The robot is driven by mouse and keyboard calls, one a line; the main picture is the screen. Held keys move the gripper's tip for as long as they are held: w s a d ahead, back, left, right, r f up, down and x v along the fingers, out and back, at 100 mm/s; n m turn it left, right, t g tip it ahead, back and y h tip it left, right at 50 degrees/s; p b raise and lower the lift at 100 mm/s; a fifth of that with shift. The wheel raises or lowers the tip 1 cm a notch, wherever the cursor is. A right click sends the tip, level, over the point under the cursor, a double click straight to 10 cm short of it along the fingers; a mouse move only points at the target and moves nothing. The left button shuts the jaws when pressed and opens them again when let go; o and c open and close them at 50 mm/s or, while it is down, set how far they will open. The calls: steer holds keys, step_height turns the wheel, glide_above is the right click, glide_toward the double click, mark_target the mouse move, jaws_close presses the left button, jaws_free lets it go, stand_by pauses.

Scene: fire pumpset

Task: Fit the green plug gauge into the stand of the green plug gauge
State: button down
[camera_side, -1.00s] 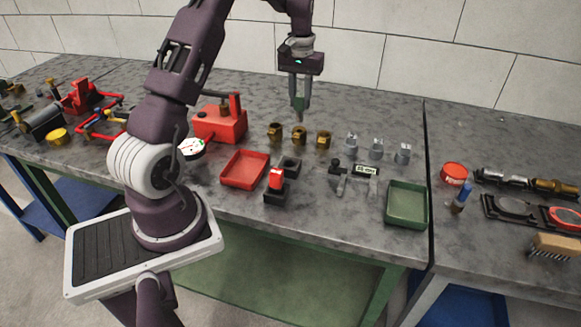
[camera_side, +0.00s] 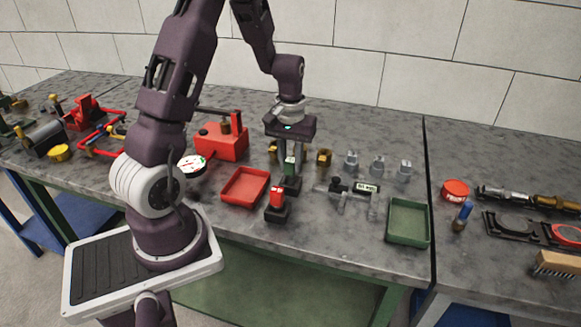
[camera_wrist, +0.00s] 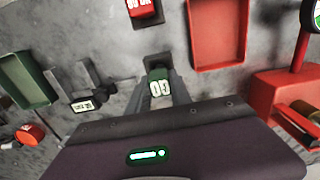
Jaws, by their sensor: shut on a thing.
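The green plug gauge (camera_side: 290,161) is upright between the fingers of my gripper (camera_side: 290,167), which is shut on it. In the wrist view its green handle with white "GO" lettering (camera_wrist: 159,82) shows between the fingertips. The stand of the green plug gauge (camera_side: 291,186), a small dark block, is right below the gripper. In the wrist view part of the stand (camera_wrist: 156,63) shows just beyond the gauge. The gauge's lower end is hidden, so I cannot tell whether it is above the stand's hole or inside it.
A red plug gauge (camera_side: 277,193) stands in its own dark stand just in front. A red tray (camera_side: 246,203) is to the left and a green tray (camera_side: 408,237) to the far right.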

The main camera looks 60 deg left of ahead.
steer(key=shift+f, duration=0.55)
steer(key=shift+f, duration=0.1)
steer(key=c, duration=1.2)
jaws_free()
steer(key=shift+o, duration=0.2)
step_height(320, 180, up, 12)
steer(key=shift+f, duration=0.1)
steer(key=s+d+r+m+t, duration=0.3)
steer(key=s+d+r+m, duration=0.3)
steer(key=d+r, duration=0.55)
steer(key=s+d+f+m+t, duration=0.1)
steer(key=s+d+m+t, duration=0.1)
steer(key=s+d, duration=0.5)
steer(key=s+m, duration=0.1)
steer(key=s, duration=0.2)
steer(key=shift+s+d+f+t, duration=0.25)
steer(key=shift+d+f+t, duration=0.05)
steer(key=shift+d, duration=0.05)
